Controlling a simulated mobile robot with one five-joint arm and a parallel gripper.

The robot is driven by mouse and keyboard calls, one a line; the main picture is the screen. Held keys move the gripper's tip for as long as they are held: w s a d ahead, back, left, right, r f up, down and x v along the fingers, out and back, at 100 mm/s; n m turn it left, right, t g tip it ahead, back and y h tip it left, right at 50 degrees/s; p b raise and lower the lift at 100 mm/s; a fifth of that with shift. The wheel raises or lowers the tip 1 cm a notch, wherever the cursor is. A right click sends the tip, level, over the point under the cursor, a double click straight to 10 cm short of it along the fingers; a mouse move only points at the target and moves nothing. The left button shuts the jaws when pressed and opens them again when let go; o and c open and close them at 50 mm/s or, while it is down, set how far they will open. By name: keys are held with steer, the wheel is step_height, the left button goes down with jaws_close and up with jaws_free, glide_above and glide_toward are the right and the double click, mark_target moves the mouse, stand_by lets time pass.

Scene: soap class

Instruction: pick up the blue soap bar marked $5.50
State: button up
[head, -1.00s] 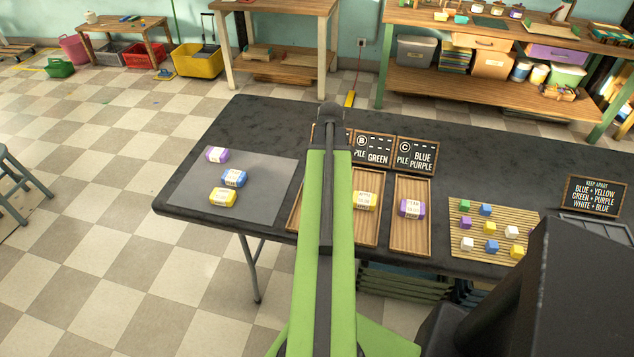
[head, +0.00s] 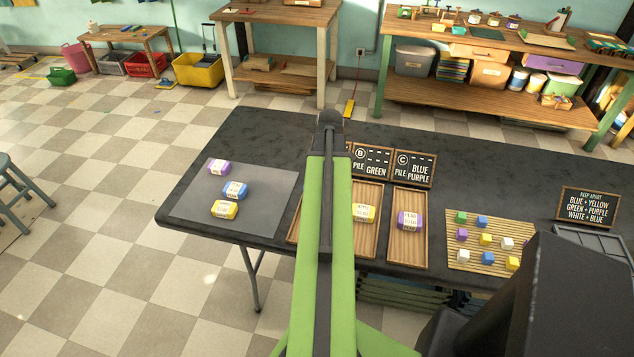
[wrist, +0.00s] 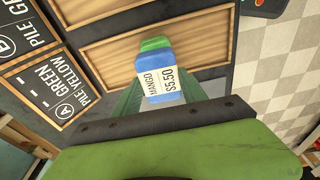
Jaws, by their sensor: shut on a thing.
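The blue soap bar (wrist: 155,64) with a white label reading MANGO $5.50 shows in the wrist view. It sits between the green fingers of my gripper (wrist: 157,92), which is shut on it. A green piece (wrist: 155,43) shows just beyond the bar; I cannot tell whether it is another soap. In the head view my arm hides the gripper and the held bar. Another blue bar (head: 235,190) lies on the grey mat (head: 268,190), its price unreadable there.
A purple bar (head: 219,168) and a yellow bar (head: 224,209) also lie on the mat. Wooden trays hold a yellow bar (head: 363,213) and a purple bar (head: 409,221). Signs (head: 413,168) stand behind them. Small cubes (head: 485,239) sit at right.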

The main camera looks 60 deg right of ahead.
steer(key=s+r+p, duration=0.6)
steer(key=s+r, duration=0.1)
steer(key=s, duration=0.4)
steer(key=shift+s+d+r, duration=0.15)
steer(key=shift+s+r, duration=0.2)
